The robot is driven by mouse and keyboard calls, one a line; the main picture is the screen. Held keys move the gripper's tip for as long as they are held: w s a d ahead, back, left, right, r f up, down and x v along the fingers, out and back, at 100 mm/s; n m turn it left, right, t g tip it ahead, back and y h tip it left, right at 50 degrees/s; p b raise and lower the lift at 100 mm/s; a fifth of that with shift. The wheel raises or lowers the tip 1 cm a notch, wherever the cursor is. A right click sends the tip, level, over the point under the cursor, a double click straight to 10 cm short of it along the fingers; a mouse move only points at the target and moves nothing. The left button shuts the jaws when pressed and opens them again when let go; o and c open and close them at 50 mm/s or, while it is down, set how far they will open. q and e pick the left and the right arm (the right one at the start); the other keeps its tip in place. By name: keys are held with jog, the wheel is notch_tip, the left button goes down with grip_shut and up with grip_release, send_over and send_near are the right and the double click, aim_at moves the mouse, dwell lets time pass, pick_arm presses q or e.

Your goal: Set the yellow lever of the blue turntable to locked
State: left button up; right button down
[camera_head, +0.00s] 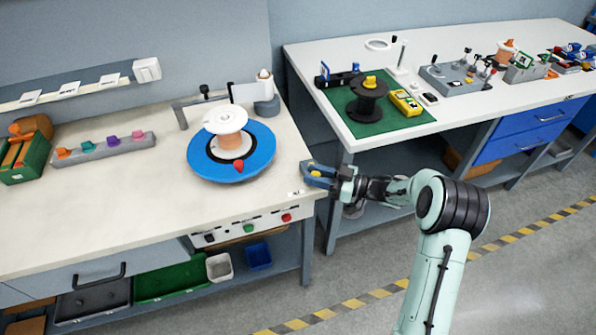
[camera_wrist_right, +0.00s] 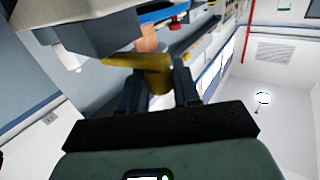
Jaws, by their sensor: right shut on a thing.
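The blue turntable (camera_head: 205,164) lies on the left bench near its right end. It carries a white-flanged spool with an orange core and a red knob near its front edge. My right gripper (camera_head: 316,173) is at the bench's front right corner, shut on the yellow lever (camera_head: 314,174). The right wrist view shows the yellow lever (camera_wrist_right: 150,70) between my fingers (camera_wrist_right: 156,88), with the blue turntable edge (camera_wrist_right: 165,13) beyond it. The fingers hide part of the lever. My left gripper is not in view.
A front panel with green (camera_head: 249,228) and red (camera_head: 286,217) buttons sits below the bench edge near my gripper. A white screen (camera_head: 249,93) and a grey post (camera_head: 266,92) stand behind the turntable. The right bench (camera_head: 330,55) carries a green mat with a black spool.

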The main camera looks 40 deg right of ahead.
jog(key=shift+s+d+n+g+y+p, duration=0.15)
jog(key=shift+d+n+g+y, duration=0.1)
jog(key=shift+n+g+y, duration=0.35)
jog(key=shift+s+d+n+g+y+p, duration=0.15)
jog(key=shift+d+n+g+y, duration=0.1)
jog(key=shift+n+g+y, duration=0.35)
jog(key=shift+w, duration=0.1)
jog(key=c, duration=0.9)
grip_release()
jog(key=shift+d, duration=0.15)
jog(key=b+v, duration=0.1)
jog(key=v, duration=1.2)
jog(key=shift+d, duration=0.15)
